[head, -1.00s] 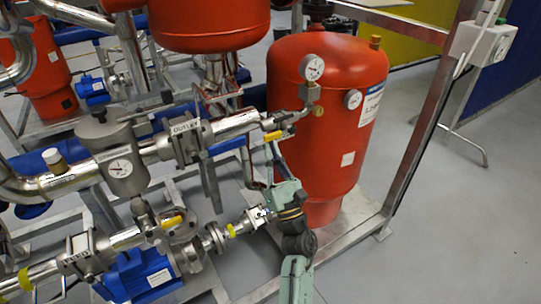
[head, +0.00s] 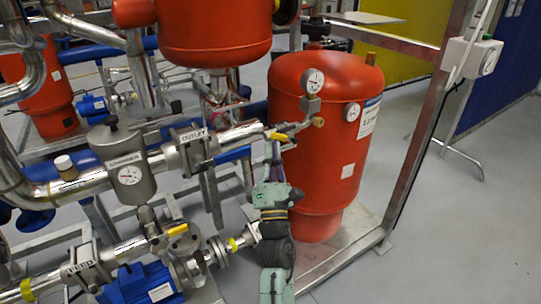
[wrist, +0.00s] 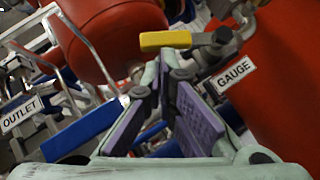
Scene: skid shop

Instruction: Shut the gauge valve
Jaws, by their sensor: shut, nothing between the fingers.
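The gauge valve is on the small pipe below the pressure gauge (head: 313,80). Its yellow lever (head: 279,136) looks roughly in line with that pipe. In the wrist view the yellow lever (wrist: 165,40) reaches left from the metal valve body (wrist: 217,42), above a white GAUGE tag (wrist: 234,75). My gripper (head: 272,151) is just below the lever, pointing up at it. In the wrist view its purple-padded fingers (wrist: 168,78) are shut with nothing between them, their tips close below the lever. I cannot tell whether they touch it.
The red tank (head: 335,150) stands close behind and right of my gripper. The OUTLET pipe (head: 240,137) and its valve run to the left. Another yellow-handled valve (head: 177,230) and a blue motor (head: 140,285) are lower left. A steel frame post (head: 415,155) stands right; open floor lies beyond.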

